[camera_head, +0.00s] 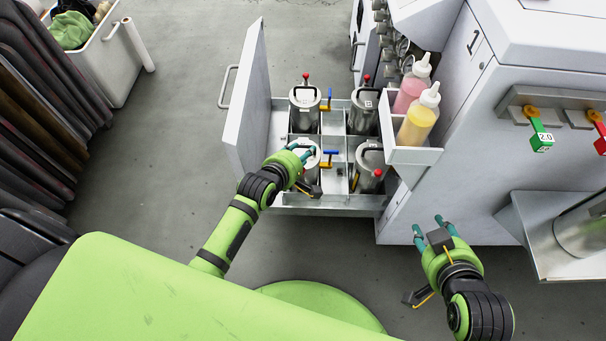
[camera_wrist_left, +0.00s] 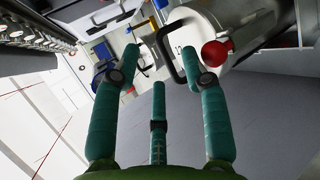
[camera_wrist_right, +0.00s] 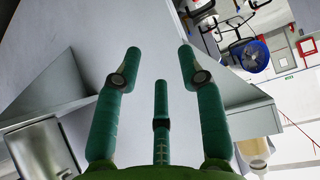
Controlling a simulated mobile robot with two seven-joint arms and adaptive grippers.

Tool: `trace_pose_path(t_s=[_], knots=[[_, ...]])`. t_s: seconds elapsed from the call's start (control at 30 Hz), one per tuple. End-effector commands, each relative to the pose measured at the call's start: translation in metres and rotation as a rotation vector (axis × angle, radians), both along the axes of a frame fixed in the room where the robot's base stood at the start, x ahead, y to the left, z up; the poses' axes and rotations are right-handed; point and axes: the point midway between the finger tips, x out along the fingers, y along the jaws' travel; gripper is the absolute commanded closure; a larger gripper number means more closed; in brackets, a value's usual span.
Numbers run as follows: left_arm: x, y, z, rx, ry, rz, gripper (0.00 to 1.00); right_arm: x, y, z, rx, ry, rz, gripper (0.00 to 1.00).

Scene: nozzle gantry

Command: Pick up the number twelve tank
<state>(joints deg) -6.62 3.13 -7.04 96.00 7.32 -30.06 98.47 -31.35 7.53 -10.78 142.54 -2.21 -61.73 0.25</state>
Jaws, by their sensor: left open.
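A metal tank marked 12 shows in the left wrist view (camera_wrist_left: 240,14), with a black loop handle (camera_wrist_left: 164,48) and a red knob (camera_wrist_left: 216,53). It appears to be the front-left tank (camera_head: 316,161) in the open drawer, partly hidden by my gripper. My left gripper (camera_head: 298,150) is open at this tank's top; in its wrist view the handle lies between the spread fingertips, and I cannot tell whether they touch it. My right gripper (camera_head: 431,226) is open and empty, in front of the machine and right of the drawer.
Other tanks stand in the drawer: back left (camera_head: 303,117), back right (camera_head: 362,122) and front right (camera_head: 369,180). A tray (camera_head: 417,156) with a pink bottle (camera_head: 409,92) and a yellow bottle (camera_head: 418,122) hangs right of them. The drawer front panel (camera_head: 249,115) stands up on the left.

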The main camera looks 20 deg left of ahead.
Motion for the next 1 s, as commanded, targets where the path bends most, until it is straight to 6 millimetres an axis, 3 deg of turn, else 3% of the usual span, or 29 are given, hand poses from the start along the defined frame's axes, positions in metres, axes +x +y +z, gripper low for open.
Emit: trace_pose_path(t_s=[0.3,0.6,0.77,1.0], knots=[[0.019,0.002,-0.010,0.002,-0.001,-0.001,0.55,0.037,0.024,0.052,0.069,-0.335,0.048,0.60],[0.034,-0.001,-0.019,0.001,0.001,-0.001,0.55,0.049,0.044,0.107,0.136,-0.617,0.090,0.60],[0.036,-0.002,-0.021,0.001,0.002,-0.001,0.55,0.050,0.047,0.120,0.152,-0.681,0.099,0.60],[0.036,-0.002,-0.022,0.002,0.005,-0.001,0.55,0.050,0.048,0.122,0.154,-0.686,0.100,0.60]])
